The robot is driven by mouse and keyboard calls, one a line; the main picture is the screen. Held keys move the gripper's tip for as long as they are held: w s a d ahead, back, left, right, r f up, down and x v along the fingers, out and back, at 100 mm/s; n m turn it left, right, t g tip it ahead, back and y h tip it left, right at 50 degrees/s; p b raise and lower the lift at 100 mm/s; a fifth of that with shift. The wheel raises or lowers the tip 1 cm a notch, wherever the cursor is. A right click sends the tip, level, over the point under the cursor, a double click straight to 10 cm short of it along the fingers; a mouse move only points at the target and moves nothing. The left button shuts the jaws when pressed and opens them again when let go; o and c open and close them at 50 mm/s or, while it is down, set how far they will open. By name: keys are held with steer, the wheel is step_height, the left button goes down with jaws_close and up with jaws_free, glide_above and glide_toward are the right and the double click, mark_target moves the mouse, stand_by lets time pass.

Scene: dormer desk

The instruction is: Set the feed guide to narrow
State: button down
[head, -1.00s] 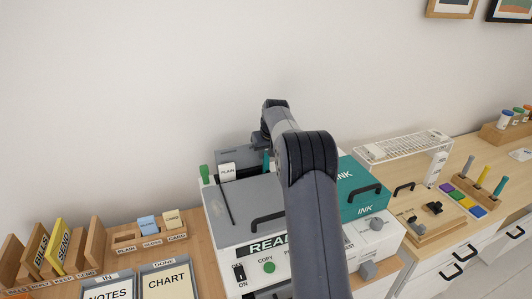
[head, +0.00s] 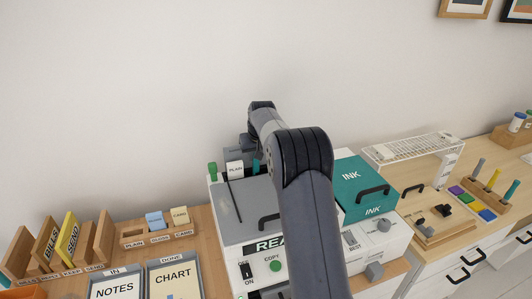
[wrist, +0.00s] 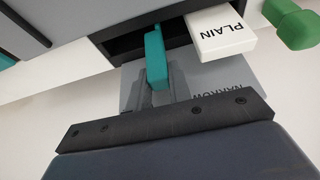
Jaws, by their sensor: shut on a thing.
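The feed guide is a teal upright tab (wrist: 155,60) in the wrist view, standing in the dark slot at the back of the printer. It also shows as a small teal sliver (head: 256,166) in the head view, just right of the white PLAIN block (head: 235,170). My gripper (wrist: 153,92) is shut on the guide; its fingers are dark and partly hidden behind the dark bar. The word NARROW (wrist: 226,88) reads upside down on the grey back plate, close to the guide and partly covered. In the head view my arm hides the gripper's fingers.
A green knob (wrist: 293,22) sits beside the PLAIN block (wrist: 222,35). The printer's grey lid (head: 245,205) has a black handle. A teal INK box (head: 362,185) stands to the right, and wooden card holders (head: 157,232) to the left.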

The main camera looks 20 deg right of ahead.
steer(key=c, duration=1.3)
jaws_free()
steer(key=b+v, duration=0.1)
steer(key=v, duration=0.9)
steer(key=shift+s+r, duration=0.2)
steer(key=shift+r, duration=0.15)
